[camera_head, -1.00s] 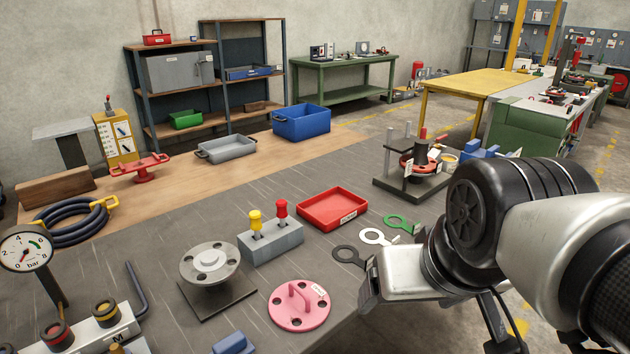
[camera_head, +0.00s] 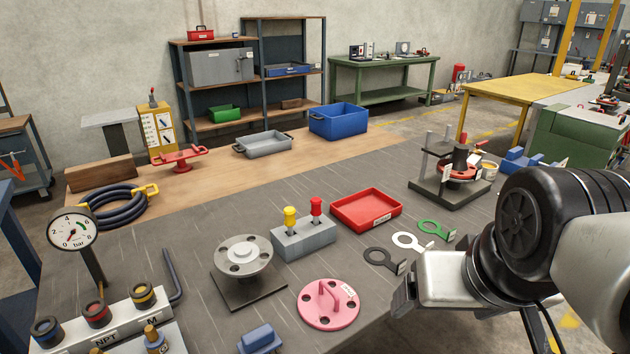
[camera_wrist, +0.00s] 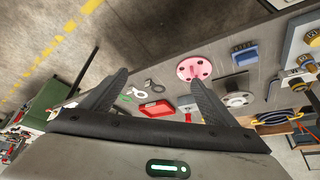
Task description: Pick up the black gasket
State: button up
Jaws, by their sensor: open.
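The black gasket (camera_head: 383,258) is a flat ring with a tab and a small tag. It lies on the dark mat, nearest to me in a row with the white gasket (camera_head: 410,241) and the green gasket (camera_head: 435,228). My gripper (camera_head: 404,298) is above the table's near right edge, in front of the black gasket and apart from it. In the wrist view my gripper (camera_wrist: 160,80) has its two fingers wide apart with nothing between them close up. The black gasket (camera_wrist: 149,84) shows small, far beyond the fingers.
A red tray (camera_head: 366,210) lies behind the gaskets. A pink flange with a handle (camera_head: 328,304) lies left of my gripper. A grey block with yellow and red knobs (camera_head: 303,240) stands further left. A post fixture (camera_head: 450,190) stands behind the green gasket.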

aim_at(398, 270)
jog(key=i+l, duration=0.5)
jog(key=l, duration=0.15)
jog(key=i+l+u, duration=0.25)
jog(key=l+u, duration=0.25)
jog(key=i+l+u, duration=0.25)
jog(key=j+u, duration=0.1)
jog(key=u, duration=0.25)
jog(key=k+j+u, duration=0.1)
jog(key=u, duration=0.25)
jog(key=k+j+u, duration=0.1)
jog(key=u, duration=0.25)
jog(key=l, duration=0.3)
